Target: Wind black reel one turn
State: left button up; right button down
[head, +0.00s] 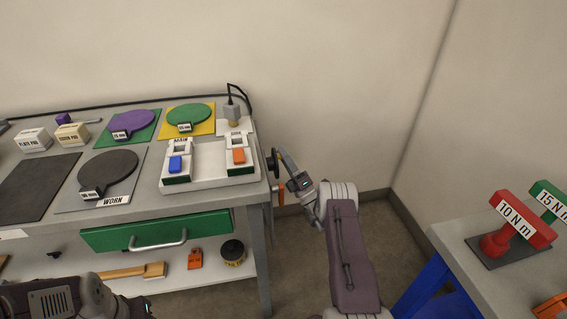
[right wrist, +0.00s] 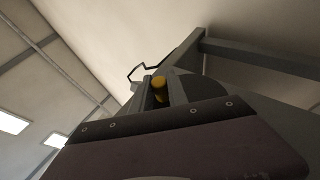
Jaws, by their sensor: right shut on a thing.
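The black reel (head: 272,163) is on the right side of the cart, seen nearly edge-on in the head view. In the right wrist view it is a dark round disc (right wrist: 208,90) behind the fingers. My right gripper (head: 279,157) is at the reel. In the right wrist view its two fingers (right wrist: 162,92) are shut on a yellow knob (right wrist: 159,86) in front of the disc. The fingers hide part of the knob. A part of my left arm shows at the lower left of the head view, but its fingertips are not visible.
The cart top holds a white tray (head: 211,183) with a blue and an orange switch, plus several paddles and pads. An orange part (head: 281,192) sits just below the reel. A table (head: 470,215) with red and green torque blocks stands at right. Bare floor lies between.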

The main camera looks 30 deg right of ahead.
jog(key=shift+f, duration=0.1)
dwell(0.5)
jog(key=c, duration=1.3)
grip_release()
jog(key=b+v, duration=0.9)
jog(key=b, duration=1.1)
jog(key=shift+f, duration=0.1)
